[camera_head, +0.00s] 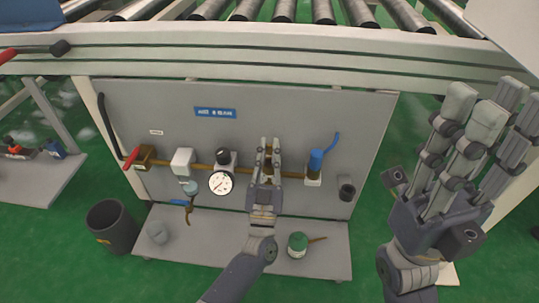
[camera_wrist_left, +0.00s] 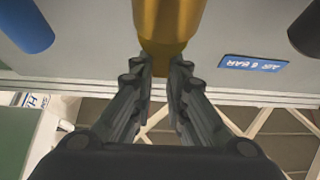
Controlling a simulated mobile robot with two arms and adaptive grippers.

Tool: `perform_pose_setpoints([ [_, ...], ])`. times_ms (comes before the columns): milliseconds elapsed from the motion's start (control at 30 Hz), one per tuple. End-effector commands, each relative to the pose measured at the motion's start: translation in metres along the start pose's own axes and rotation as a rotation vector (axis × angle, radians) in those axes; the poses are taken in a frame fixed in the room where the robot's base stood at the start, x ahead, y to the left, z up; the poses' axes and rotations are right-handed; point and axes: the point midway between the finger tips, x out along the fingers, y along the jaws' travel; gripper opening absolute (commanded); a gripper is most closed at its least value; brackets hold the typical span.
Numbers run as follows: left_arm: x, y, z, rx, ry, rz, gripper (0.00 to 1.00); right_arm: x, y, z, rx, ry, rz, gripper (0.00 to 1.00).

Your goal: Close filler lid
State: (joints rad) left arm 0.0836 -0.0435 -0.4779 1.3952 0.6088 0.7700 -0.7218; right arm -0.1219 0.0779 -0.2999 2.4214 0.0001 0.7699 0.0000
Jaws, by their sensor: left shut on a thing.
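A brass-coloured cylinder (camera_wrist_left: 168,22), which I take to be the filler part, hangs between the tips of my left gripper (camera_wrist_left: 160,70) in the left wrist view, its narrow lower end between the two fingers. In the head view my left gripper (camera_head: 269,150) reaches up to the grey panel (camera_head: 225,95) and covers most of that fitting on the brass pipe (camera_head: 205,167). The left fingers are shut on the brass cylinder. I cannot tell how the lid sits. My right gripper (camera_head: 488,112) is raised at the right, fingers apart and empty, away from the panel.
A pressure gauge (camera_head: 221,183) and a black knob (camera_head: 223,157) are left of my left gripper. A blue valve (camera_head: 316,160) is close on its right. A green-topped can (camera_head: 298,241) stands on the shelf below. A dark bin (camera_head: 111,226) stands at left. Rollers (camera_head: 284,10) run above.

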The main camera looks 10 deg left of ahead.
Motion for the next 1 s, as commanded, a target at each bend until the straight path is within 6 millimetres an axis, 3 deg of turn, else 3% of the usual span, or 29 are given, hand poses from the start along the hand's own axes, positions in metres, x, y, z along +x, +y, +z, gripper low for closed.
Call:
perform_pose_setpoints([
  [33, -0.01, 0.001, 0.015, 0.002, -0.011, 0.007, 0.0, -0.003, -0.001, -0.001, -0.002, 0.019, -0.006, 0.33],
  [867, -0.011, -0.001, 0.011, 0.003, 0.066, 0.004, 0.0, 0.011, -0.003, -0.003, -0.009, 0.071, -0.03, 0.33],
  [900, -0.011, -0.001, 0.011, 0.003, 0.066, 0.004, 0.21, 0.011, -0.003, -0.003, -0.009, 0.071, -0.03, 0.33],
  [967, -0.011, -0.001, 0.011, 0.003, 0.066, 0.004, 0.34, 0.011, -0.003, -0.003, -0.009, 0.071, -0.03, 0.33],
  [1000, -0.011, -0.001, 0.011, 0.003, 0.067, 0.004, 0.35, 0.011, -0.003, -0.003, -0.009, 0.072, -0.03, 0.33],
])
